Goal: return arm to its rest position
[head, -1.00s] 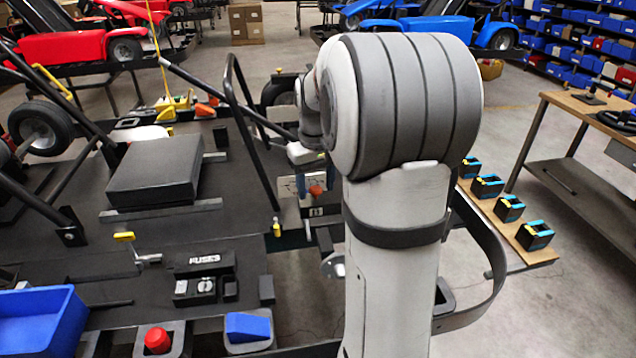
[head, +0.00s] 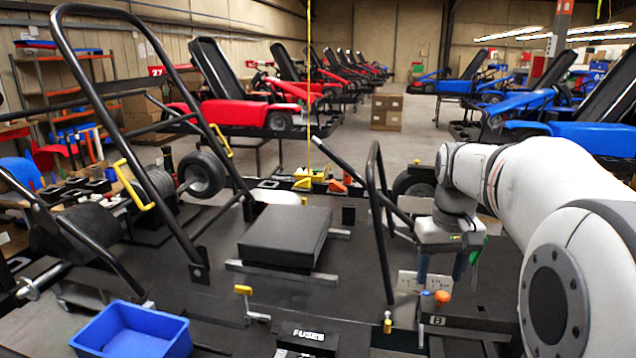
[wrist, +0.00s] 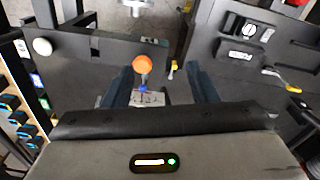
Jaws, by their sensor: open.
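My gripper (head: 441,274) is at the right of the head view, fingers pointing down above the kart frame. In the wrist view my gripper (wrist: 165,82) shows two dark fingers spread apart with nothing held between them. An orange knob (wrist: 142,64) shows between the fingers, lower down and apart from them. The same orange knob (head: 442,296) is just below my gripper in the head view. My white arm fills the right side of the head view.
The black kart frame (head: 375,225) has upright bars close to my gripper. A black box (head: 284,238) sits on the kart's flat deck. A blue bin (head: 131,332) is at the front left. A fuse box (head: 307,338) is at the front. Red and blue karts stand behind.

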